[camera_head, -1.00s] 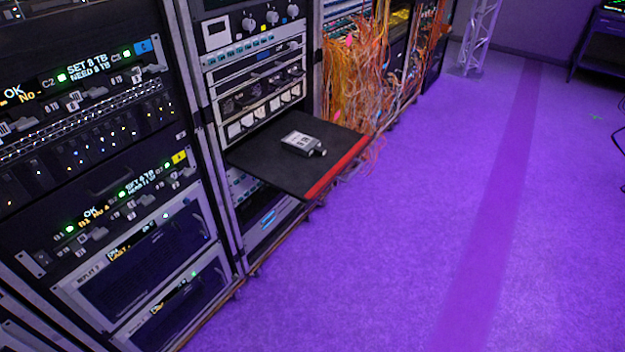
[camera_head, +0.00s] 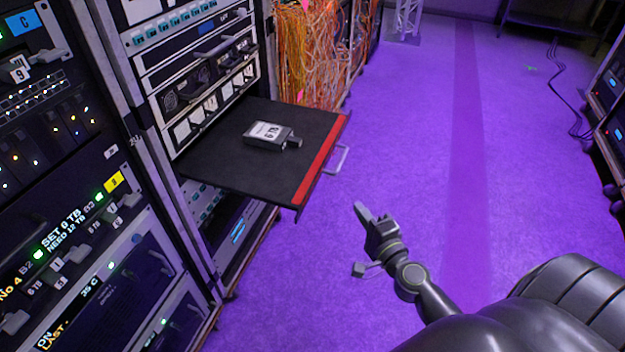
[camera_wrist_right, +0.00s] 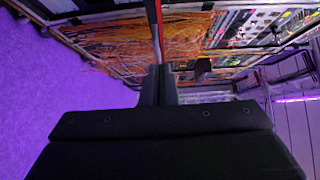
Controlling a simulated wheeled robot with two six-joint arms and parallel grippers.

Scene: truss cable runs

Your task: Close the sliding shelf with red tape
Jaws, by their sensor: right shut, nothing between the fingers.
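The sliding shelf (camera_head: 225,165) is a black tray pulled out of the rack, with a strip of red tape (camera_head: 322,158) along its front edge. A metal handle (camera_head: 341,160) sticks out from that edge. A small grey device with a white label (camera_head: 268,134) lies on the shelf. My right gripper (camera_head: 361,209) is shut and empty, in front of the shelf and apart from it. In the right wrist view the shut fingers (camera_wrist_right: 157,84) point toward the red strip (camera_wrist_right: 157,30), seen edge-on. My left gripper is not in view.
Equipment racks (camera_head: 90,200) line the left side. Orange cables (camera_head: 308,50) hang in a tangle beyond the shelf. The purple floor (camera_head: 420,160) in front is open. More gear and black cables stand at the far right.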

